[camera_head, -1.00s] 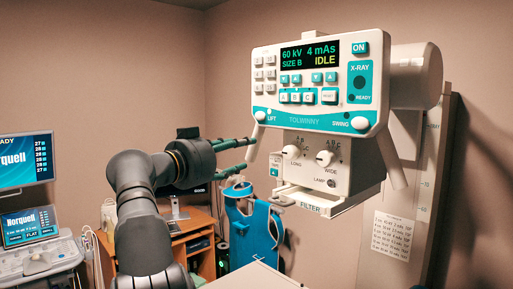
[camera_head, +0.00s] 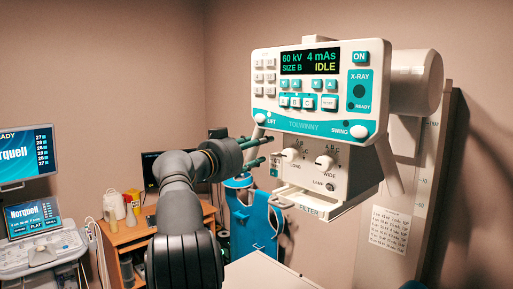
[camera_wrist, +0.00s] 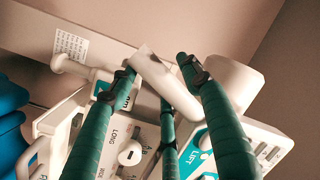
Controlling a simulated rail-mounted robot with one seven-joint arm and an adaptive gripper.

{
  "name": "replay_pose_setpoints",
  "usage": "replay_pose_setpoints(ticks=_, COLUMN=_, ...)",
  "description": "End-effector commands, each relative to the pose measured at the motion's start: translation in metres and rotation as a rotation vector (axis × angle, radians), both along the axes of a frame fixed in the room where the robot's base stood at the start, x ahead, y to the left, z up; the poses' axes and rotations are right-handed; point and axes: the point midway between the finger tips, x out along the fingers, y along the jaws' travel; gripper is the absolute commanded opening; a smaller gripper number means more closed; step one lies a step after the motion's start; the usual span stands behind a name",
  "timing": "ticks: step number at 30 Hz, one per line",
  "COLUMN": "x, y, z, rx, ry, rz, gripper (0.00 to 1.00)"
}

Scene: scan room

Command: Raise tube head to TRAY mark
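The white tube head (camera_head: 311,90) with its teal control panel hangs at the centre right of the head view; its display reads IDLE. A pale LIFT handle (camera_head: 257,132) hangs at the panel's left and is partly hidden by my fingers. My gripper (camera_head: 268,150) is at that handle. In the wrist view my gripper (camera_wrist: 155,67) has its teal fingers spread, with the handle (camera_wrist: 163,78) lying between them and a gap visible on the right. I cannot tell whether any finger touches it. No TRAY mark is legible on the column scale (camera_head: 424,185).
A filter tray (camera_head: 305,203) sticks out below the tube head. A SWING handle (camera_head: 389,165) hangs at its right. A blue apron (camera_head: 255,222) hangs behind, beside a wooden desk (camera_head: 135,238). An ultrasound cart (camera_head: 40,248) stands at the left. A pale tabletop (camera_head: 262,272) lies in front.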

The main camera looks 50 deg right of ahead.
Motion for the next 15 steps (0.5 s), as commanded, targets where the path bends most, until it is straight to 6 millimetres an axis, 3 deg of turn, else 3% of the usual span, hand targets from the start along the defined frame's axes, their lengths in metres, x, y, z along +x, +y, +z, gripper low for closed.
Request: replay_pose_setpoints(ticks=15, x=-0.0001, y=0.0002, z=0.0002, rx=0.000, ry=0.000, rz=0.000, gripper=0.16)
